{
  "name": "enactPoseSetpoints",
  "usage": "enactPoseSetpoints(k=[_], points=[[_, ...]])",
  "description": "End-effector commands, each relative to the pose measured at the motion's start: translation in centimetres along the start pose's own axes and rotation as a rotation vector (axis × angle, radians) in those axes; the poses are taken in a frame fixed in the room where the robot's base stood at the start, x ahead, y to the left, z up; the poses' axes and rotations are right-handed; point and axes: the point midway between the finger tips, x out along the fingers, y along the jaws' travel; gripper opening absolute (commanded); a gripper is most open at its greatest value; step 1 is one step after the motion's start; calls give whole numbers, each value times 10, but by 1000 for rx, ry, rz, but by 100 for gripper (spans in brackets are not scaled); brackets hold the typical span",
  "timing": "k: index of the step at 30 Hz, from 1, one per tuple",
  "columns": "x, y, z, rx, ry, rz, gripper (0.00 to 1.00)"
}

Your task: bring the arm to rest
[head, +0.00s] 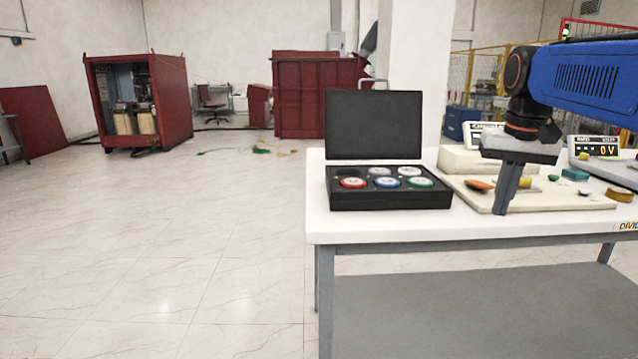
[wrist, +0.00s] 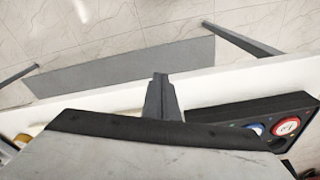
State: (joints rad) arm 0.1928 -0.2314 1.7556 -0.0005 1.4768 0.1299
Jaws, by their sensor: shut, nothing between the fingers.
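My gripper (head: 503,205) hangs from the blue arm on the right of the head view, fingers pointing down and closed together. Its fingertips appear just above or at the pale board (head: 548,201) on the white table; I cannot tell whether they touch. In the wrist view the shut fingers (wrist: 159,78) stick out past the dark edge of the gripper body, with nothing between them.
An open black case (head: 390,201) with several coloured round pieces stands left of my gripper on the white table (head: 440,226). Small parts lie on the board. Meters (head: 596,147) stand behind on the right.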

Motion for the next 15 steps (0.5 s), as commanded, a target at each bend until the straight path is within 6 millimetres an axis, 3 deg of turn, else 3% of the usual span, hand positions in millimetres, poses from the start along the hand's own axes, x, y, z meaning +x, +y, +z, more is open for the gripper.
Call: enactPoseSetpoints(k=[1, 8, 15], points=[[7, -3, 18, -21, 15, -4, 0], [47, -12, 86, -106, 87, -21, 0], [99, -15, 156, -196, 162, -41, 0]])
